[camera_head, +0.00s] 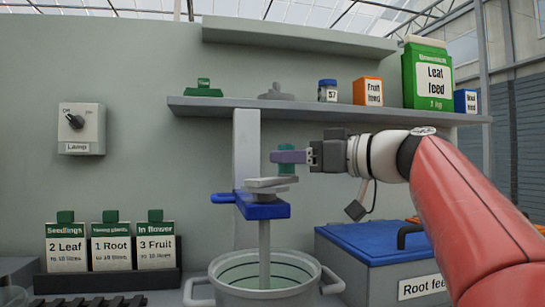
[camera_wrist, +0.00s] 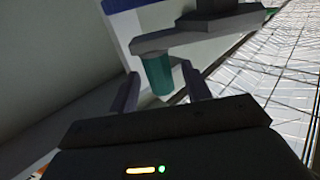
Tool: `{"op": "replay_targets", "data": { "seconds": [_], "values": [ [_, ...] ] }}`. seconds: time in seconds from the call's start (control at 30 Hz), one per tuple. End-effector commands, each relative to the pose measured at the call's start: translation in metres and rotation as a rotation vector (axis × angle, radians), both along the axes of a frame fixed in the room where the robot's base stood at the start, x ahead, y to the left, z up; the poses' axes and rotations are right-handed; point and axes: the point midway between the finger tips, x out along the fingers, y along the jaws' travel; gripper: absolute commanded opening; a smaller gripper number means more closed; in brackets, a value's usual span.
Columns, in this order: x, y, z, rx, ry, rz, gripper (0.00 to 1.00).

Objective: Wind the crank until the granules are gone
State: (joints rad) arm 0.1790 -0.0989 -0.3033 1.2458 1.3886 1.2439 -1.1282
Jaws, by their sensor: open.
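The crank's green handle (camera_head: 287,166) stands up from its grey crank arm (camera_head: 270,183). The crank sits on a blue bracket (camera_head: 262,207), with a grey shaft (camera_head: 264,250) running down into a grey two-handled pot (camera_head: 227,291). My gripper (camera_head: 283,157) is at the handle, with one finger crossing in front of it. In the wrist view my gripper (camera_wrist: 160,78) is open, its fingers on either side of the green handle (camera_wrist: 158,75), with gaps visible. The crank arm (camera_wrist: 200,35) also shows there. I cannot see any granules; the pot's floor is hidden.
A shelf (camera_head: 330,111) with a Leaf feed carton (camera_head: 427,75), a Fruit feed box (camera_head: 368,91) and a jar (camera_head: 328,91) runs above the gripper. A blue-lidded bin (camera_head: 365,243) stands right of the pot. Labelled cards (camera_head: 110,247) stand left.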

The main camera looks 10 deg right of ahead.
Motion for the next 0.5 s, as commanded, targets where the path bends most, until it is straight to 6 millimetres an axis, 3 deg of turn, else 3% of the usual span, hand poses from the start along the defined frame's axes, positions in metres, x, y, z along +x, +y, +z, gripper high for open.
{"op": "replay_targets", "data": {
  "seconds": [0.23,0.5],
  "values": [
    [0.025,0.022,0.0,0.0,0.001,0.002,0.48],
    [0.03,0.027,0.0,0.0,0.001,-0.001,0.48]
  ]
}}
